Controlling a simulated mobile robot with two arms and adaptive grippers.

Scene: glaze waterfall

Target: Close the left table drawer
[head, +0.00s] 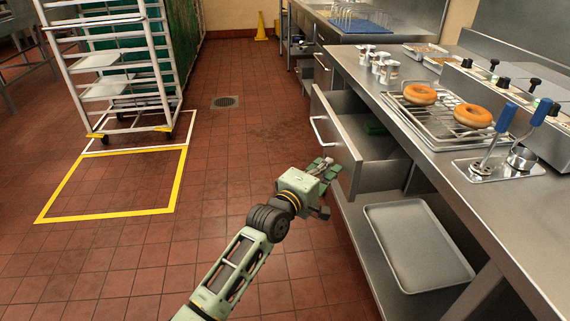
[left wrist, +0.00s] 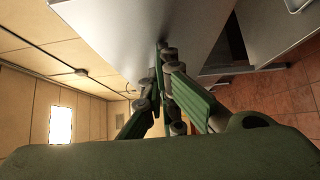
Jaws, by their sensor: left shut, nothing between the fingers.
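The steel table drawer (head: 338,138) stands pulled out from under the counter, in the middle of the head view. Its front carries a bar handle (head: 317,131), and something dark green lies inside. My left gripper (head: 323,167) is shut and empty, at the lower near part of the drawer front. In the left wrist view the shut green fingers (left wrist: 164,55) point at a broad grey metal surface, seemingly the drawer front (left wrist: 125,35). I cannot tell whether the fingertips touch it. My right gripper is out of view.
The steel counter (head: 372,80) holds a wire rack with two donuts (head: 473,115), several cups and blue-handled tools. A tray (head: 417,243) lies on the shelf below. A white rack trolley (head: 110,75) stands at left. Tiled floor left of the drawer is clear.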

